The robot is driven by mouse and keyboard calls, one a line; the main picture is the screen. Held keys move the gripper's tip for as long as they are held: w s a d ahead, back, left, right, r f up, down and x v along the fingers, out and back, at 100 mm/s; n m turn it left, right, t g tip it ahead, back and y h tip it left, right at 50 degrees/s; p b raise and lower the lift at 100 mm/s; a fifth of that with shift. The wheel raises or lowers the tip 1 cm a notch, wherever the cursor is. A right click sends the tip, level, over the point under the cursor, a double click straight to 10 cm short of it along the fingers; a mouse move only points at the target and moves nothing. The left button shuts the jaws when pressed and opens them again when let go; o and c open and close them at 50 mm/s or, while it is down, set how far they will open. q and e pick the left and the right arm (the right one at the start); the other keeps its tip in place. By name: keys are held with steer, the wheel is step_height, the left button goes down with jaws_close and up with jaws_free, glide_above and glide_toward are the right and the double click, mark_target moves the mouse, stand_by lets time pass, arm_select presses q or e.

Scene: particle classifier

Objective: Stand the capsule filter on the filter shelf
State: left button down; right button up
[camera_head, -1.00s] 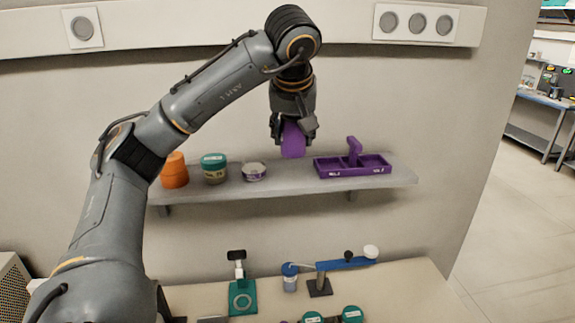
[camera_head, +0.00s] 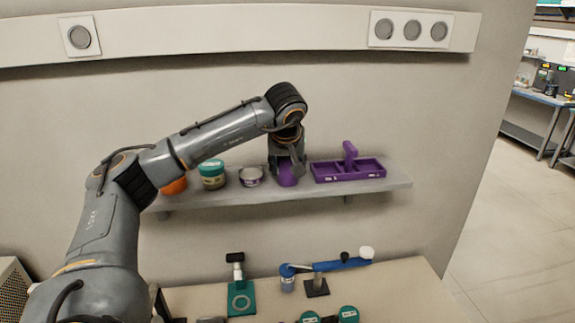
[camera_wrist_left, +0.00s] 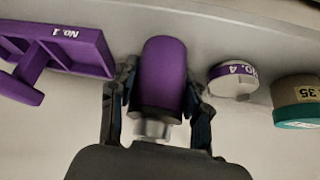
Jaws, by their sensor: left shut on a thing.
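The capsule filter (camera_head: 287,175) is a purple cylinder, upright between the fingers of my left gripper (camera_head: 289,168). In the left wrist view the capsule filter (camera_wrist_left: 162,72) shows its rounded purple body and a pale metal end towards the palm, with a finger on each side. My left gripper is shut on it. The grey filter shelf (camera_head: 398,177) runs along the wall. The filter is at the shelf's level, between the jar and the purple tray; I cannot tell whether its base touches the surface. My right gripper is not in view.
On the shelf, a purple tray (camera_head: 350,176) stands right of the filter; a small purple-banded jar (camera_head: 251,178), a green-lidded jar (camera_head: 211,182) and an orange container (camera_head: 174,187) stand left. A bench (camera_head: 405,290) below holds a blue-armed device (camera_head: 342,264).

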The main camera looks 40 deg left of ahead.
arm_select(q)
steer(key=c, duration=0.6)
jaws_free()
steer(key=shift+c, duration=0.2)
steer(key=shift+d+r, duration=0.1)
steer(key=shift+r, duration=0.15)
steer(key=b+v, duration=0.2)
steer(key=v, duration=0.9)
steer(key=shift+s+d+r, duration=0.15)
steer(key=shift+s+r, duration=0.05)
steer(key=shift+r, duration=0.1)
steer(key=shift+f, duration=0.1)
